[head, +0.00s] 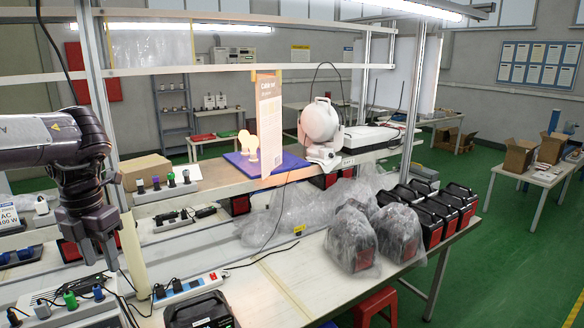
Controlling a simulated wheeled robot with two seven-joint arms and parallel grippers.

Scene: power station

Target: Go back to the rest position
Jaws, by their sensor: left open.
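My left arm comes in from the left, and its gripper (99,254) points down beside the metal bench post. The jaws are open, and I see nothing held between them. The gripper hangs over the left part of the workbench (285,290), above the area with sockets and plugs. My right gripper is not in view.
A power strip (185,290) and a black power station (201,312) sit near the front. Plastic-wrapped units (352,240) and several black-and-red power stations (460,200) stand to the right. A shelf (210,183) crosses behind. A red stool (376,304) is below right.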

